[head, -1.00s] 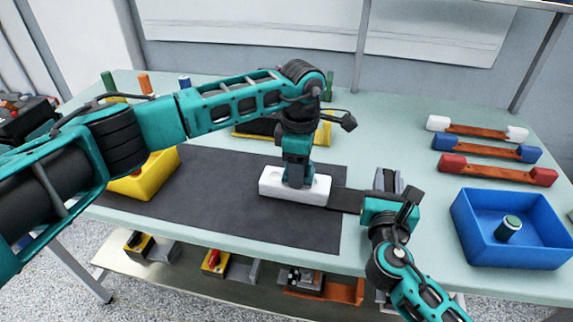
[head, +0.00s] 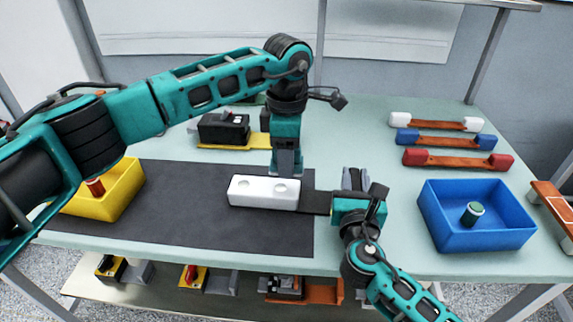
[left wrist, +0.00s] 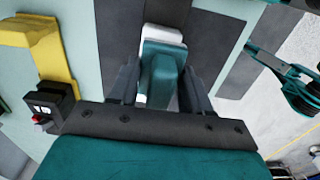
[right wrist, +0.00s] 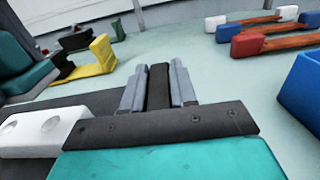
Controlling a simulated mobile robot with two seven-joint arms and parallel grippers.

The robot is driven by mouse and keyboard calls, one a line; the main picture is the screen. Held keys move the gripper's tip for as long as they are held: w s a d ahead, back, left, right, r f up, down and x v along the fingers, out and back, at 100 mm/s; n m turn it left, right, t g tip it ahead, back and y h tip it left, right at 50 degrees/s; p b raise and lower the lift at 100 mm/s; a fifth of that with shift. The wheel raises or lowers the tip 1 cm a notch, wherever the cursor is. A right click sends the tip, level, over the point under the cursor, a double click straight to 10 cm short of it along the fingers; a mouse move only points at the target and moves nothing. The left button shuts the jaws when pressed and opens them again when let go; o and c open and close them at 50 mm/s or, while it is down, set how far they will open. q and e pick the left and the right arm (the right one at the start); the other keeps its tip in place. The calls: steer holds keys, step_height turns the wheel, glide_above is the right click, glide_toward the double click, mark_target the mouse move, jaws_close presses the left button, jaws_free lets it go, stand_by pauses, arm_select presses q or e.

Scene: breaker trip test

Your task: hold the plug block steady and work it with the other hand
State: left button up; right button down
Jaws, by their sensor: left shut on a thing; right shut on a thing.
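The white plug block (head: 265,196) lies on the dark mat with two round sockets showing on top. It also shows at the lower left of the right wrist view (right wrist: 35,135). My left gripper (head: 287,168) points down at the block's back edge, near its right end. In the left wrist view it is shut on a teal piece (left wrist: 160,82), with the white block behind. I cannot tell whether this piece touches the block. My right gripper (head: 355,182) is just right of the block, shut on a dark bar (right wrist: 158,86). A dark strip (head: 317,201) runs from the block to it.
A blue bin (head: 478,240) holding a green cylinder stands at right. White, blue and red-ended bars (head: 455,161) lie behind it. A yellow bin (head: 118,198) is at left, and a black module (head: 222,128) on a yellow stand is behind the mat. The mat's front left is clear.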

arm_select(q)
steer(key=shift+r, duration=1.35)
arm_select(e)
steer(key=c, duration=0.8)
jaws_free()
steer(key=shift+s, duration=0.15)
steer(key=s, duration=1.1)
steer(key=shift+s+a, duration=0.15)
steer(key=shift+s, duration=0.25)
